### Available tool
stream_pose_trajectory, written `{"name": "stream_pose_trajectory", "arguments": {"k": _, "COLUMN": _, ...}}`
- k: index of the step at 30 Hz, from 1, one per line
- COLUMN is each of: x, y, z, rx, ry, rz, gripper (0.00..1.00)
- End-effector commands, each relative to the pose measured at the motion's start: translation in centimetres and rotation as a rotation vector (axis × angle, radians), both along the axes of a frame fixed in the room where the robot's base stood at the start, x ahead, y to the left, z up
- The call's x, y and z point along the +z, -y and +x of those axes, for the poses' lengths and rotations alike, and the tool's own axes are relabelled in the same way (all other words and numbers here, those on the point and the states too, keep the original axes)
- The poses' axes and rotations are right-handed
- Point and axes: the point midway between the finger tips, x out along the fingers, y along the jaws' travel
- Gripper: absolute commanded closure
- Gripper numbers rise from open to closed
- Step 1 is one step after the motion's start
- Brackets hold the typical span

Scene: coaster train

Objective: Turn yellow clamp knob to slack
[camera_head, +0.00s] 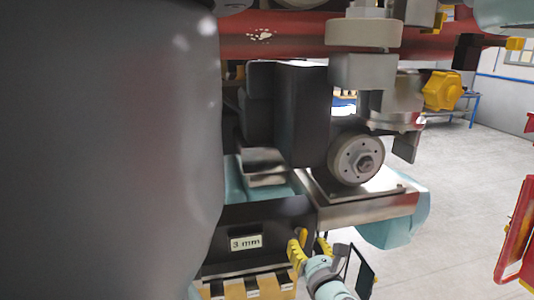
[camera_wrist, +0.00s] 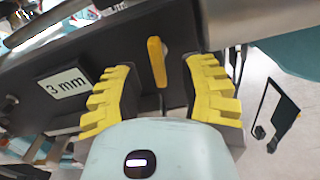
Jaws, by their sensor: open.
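My gripper (camera_head: 311,246) has its yellow ribbed fingers open in front of the dark panel below the metal ledge. In the wrist view my gripper (camera_wrist: 158,90) spreads its fingers either side of a narrow yellow knob (camera_wrist: 157,62), which looks like the clamp knob. The knob stands upright, tilted slightly, on the dark panel (camera_wrist: 205,22), with a gap to each finger. I cannot make out this knob in the head view, where the fingers cover that spot. A "3 mm" label (camera_head: 246,242) is left of the gripper; the label (camera_wrist: 66,86) also shows in the wrist view.
A grey wheel hub (camera_head: 357,160) and metal ledge (camera_head: 365,204) are above my gripper. Tan blocks (camera_head: 237,290) lie below the label. A yellow many-sided part (camera_head: 442,90) is at upper right.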

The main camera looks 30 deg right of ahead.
Motion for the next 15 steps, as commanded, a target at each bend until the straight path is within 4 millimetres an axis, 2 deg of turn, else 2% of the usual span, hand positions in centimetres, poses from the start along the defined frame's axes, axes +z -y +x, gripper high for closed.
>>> {"name": "stream_pose_trajectory", "arguments": {"k": 1, "x": 0.2, "y": -0.1, "z": 0.8, "rx": 0.012, "ry": 0.003, "rz": 0.003, "gripper": 0.59}}
{"name": "stream_pose_trajectory", "arguments": {"k": 6, "x": 0.2, "y": 0.2, "z": 1.9, "rx": 0.010, "ry": 0.002, "rz": 0.001, "gripper": 0.59}}
{"name": "stream_pose_trajectory", "arguments": {"k": 15, "x": 0.0, "y": 0.3, "z": 2.8, "rx": 0.011, "ry": 0.001, "rz": 0.001, "gripper": 0.59}}
